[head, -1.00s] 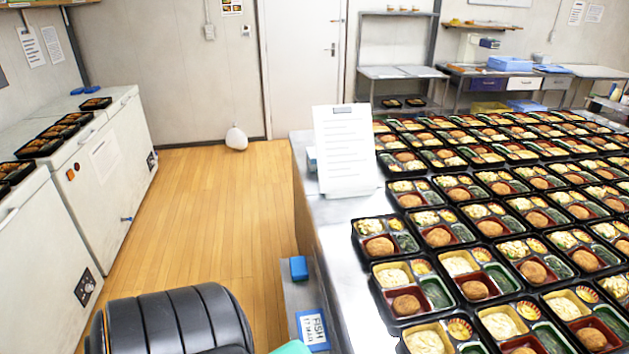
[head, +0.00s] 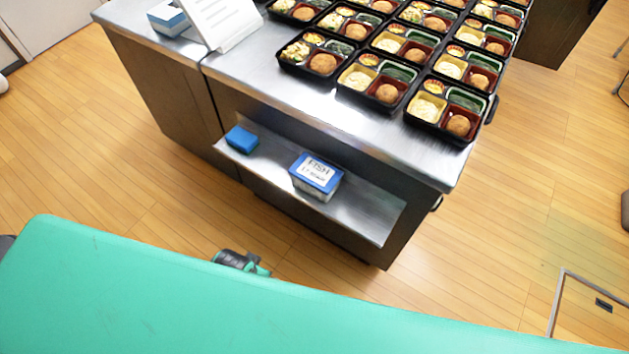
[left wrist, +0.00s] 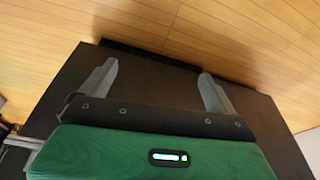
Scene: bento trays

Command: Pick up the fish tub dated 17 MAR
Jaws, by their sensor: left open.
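The fish tub (head: 318,192) is a small pale box with a blue lid and a white label. The label reads FISH; the line below is blurred but looks like 17 MAR. It sits upright on the low metal shelf (head: 370,212) on the side of the steel counter. My left gripper (left wrist: 157,78) is open and empty in the left wrist view, with its two grey fingers apart before a dark surface. The tub does not show in that view. My right gripper is not in view.
A plain blue item (head: 242,139) lies left of the tub on the shelf. Filled bento trays (head: 440,125) cover the steel counter top (head: 330,108) above. A paper stand (head: 222,25) and a blue-and-white box (head: 168,18) stand at the left. The wooden floor before the shelf looks open.

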